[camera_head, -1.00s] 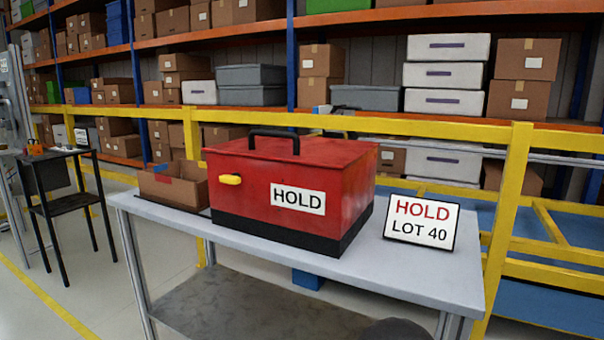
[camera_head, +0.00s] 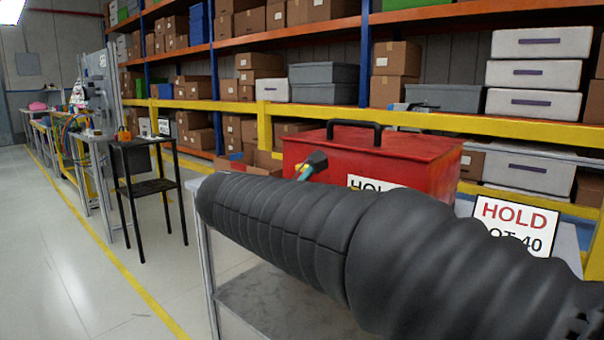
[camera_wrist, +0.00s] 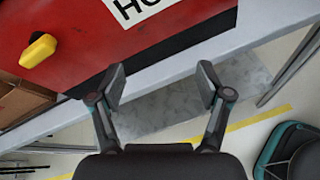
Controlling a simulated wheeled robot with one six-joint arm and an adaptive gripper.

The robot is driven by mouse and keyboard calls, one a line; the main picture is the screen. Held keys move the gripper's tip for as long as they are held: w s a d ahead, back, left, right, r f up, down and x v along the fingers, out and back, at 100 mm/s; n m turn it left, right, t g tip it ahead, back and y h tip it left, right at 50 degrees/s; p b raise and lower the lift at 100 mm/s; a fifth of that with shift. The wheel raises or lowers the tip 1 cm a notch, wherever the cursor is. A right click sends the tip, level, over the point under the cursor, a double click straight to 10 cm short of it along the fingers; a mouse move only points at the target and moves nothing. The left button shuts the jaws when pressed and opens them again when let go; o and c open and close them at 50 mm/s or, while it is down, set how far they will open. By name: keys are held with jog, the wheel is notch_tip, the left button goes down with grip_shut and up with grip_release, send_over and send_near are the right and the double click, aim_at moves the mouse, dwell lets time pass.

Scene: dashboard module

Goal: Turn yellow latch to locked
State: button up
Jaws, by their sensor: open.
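The yellow latch (camera_wrist: 38,50) is a stubby knob on the front face of a red box. It shows at the upper left of the wrist view; my arm hides it in the head view. The red box (camera_head: 420,152) has a black top handle and a white HOLD label (camera_wrist: 140,8). My gripper (camera_wrist: 162,84) is open and empty, its fingers apart, lying to the right of and below the latch in the wrist view. In the head view a finger of my gripper (camera_head: 312,165) shows in front of the box.
The box stands on a grey table (camera_head: 205,188) with a lower shelf. A HOLD LOT 40 sign (camera_head: 515,222) stands at right. An open cardboard box (camera_wrist: 18,98) is left of the red box. A yellow rail (camera_head: 440,121) runs behind. Floor is clear at left.

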aim_at(302, 167)
jog(key=w+a+r+n+t+h, duration=0.1)
jog(key=a+r+n+t, duration=0.15)
jog(key=a, duration=0.45)
jog(key=w+a+r+n+t+h, duration=0.1)
jog(key=a+r+n+t, duration=0.15)
jog(key=a, duration=0.45)
jog(key=shift+g, duration=0.3)
jog(key=x, duration=1.3)
jog(key=shift+w+d+b, duration=0.1)
jog(key=shift+w+b, duration=0.2)
jog(key=c, duration=1.2)
